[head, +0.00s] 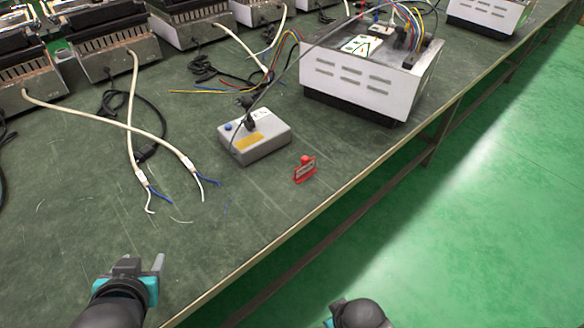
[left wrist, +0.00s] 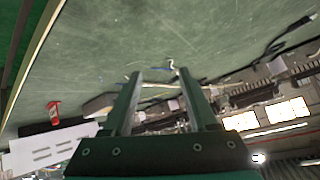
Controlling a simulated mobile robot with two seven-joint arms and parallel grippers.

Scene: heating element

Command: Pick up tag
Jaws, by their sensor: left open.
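The tag (head: 305,169) is a small red piece with a pale face. It stands on the green workbench near its front edge, just right of a grey box. It also shows in the left wrist view as a small red and white piece (left wrist: 53,113) at the left. My left gripper (head: 142,262) is over the near left part of the bench, well to the left of the tag and nearer to me. Its two fingers (left wrist: 157,75) are apart with nothing between them. My right arm shows only in part at the bottom edge; its fingers are not visible.
A grey box (head: 255,137) with a blue button stands beside the tag. A white vented case (head: 365,85) with wires is behind it. White cables (head: 160,135) with bare ends lie at the left. The bench front (head: 300,235) is clear.

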